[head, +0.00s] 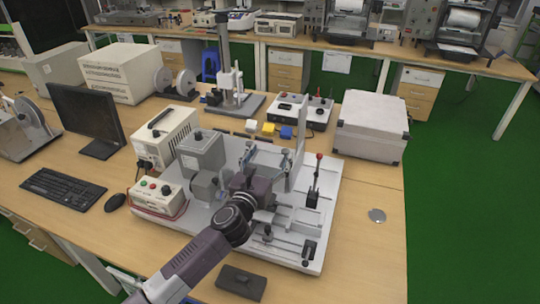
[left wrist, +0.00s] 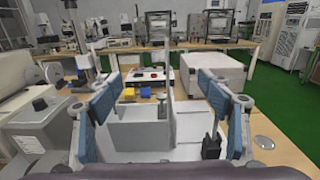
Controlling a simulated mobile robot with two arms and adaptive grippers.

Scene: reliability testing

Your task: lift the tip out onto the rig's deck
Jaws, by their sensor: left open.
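The rig (head: 335,205) is a white-decked machine on the wooden table, with a grey motor-like housing at its left and an upright pale plate near its middle. My left gripper (head: 266,161) is above the deck, in front of the plate. In the left wrist view the left gripper (left wrist: 160,100) has its two blue-padded fingers wide apart, with nothing held between them. The plate (left wrist: 168,85) stands upright between the fingers in that view. I cannot make out the tip; the gripper and forearm hide part of the deck. My right gripper is in neither view.
A red-topped lever (head: 318,165) stands up at the deck's right. A light case (head: 370,126) is behind right. A control box (head: 158,197), monitor (head: 88,115) and keyboard (head: 62,188) are at left. A dark block (head: 241,282) lies in front. The table's right front is mostly clear.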

